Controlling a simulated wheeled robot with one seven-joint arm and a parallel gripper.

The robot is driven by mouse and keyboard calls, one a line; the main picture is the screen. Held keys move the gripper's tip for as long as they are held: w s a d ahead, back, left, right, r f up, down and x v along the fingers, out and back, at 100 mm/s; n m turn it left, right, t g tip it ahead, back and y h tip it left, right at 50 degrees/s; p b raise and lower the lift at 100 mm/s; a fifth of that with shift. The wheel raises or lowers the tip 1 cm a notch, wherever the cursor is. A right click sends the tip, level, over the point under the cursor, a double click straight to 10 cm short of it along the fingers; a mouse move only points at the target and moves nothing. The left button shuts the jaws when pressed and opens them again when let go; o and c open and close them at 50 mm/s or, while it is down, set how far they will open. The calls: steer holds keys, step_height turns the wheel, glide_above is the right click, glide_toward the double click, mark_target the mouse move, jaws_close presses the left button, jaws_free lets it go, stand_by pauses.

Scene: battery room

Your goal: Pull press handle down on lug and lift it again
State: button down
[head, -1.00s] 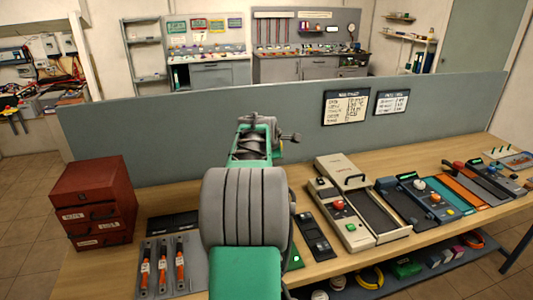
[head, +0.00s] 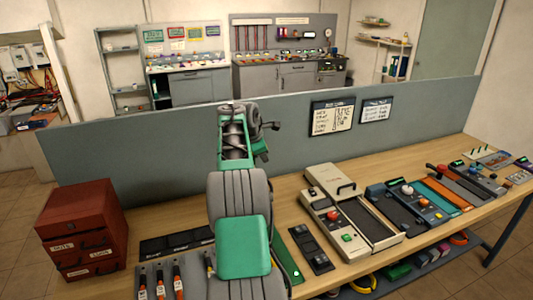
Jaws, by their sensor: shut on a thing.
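My own green and grey arm rises through the middle of the head view and covers the middle of the bench behind it. My gripper is not visible; the arm hides it or it is out of sight. I cannot make out the press handle or the lug. A narrow green plate (head: 292,268) with a small pale spot shows just right of my arm on the bench. It may be part of the press, but most of it is hidden.
A red drawer cabinet (head: 84,228) and orange-handled tools (head: 160,279) are at the left. A dark switch panel (head: 311,249) and beige device (head: 343,225) stand right of my arm, with more devices beyond. A grey partition (head: 130,158) runs along the back.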

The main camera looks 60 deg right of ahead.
steer(key=shift+a+f, duration=0.25)
steer(key=shift+f, duration=0.6)
steer(key=c, duration=1.4)
jaws_free()
steer(key=shift+c, duration=0.2)
steer(key=o, duration=0.3)
steer(key=shift+w+d+r, duration=0.1)
steer(key=shift+r, duration=0.05)
steer(key=shift+o, duration=0.4)
steer(key=shift+r, duration=0.15)
steer(key=v, duration=0.8)
steer(key=shift+b, duration=0.45)
steer(key=shift+d+r, duration=0.1)
steer(key=shift+d, duration=0.05)
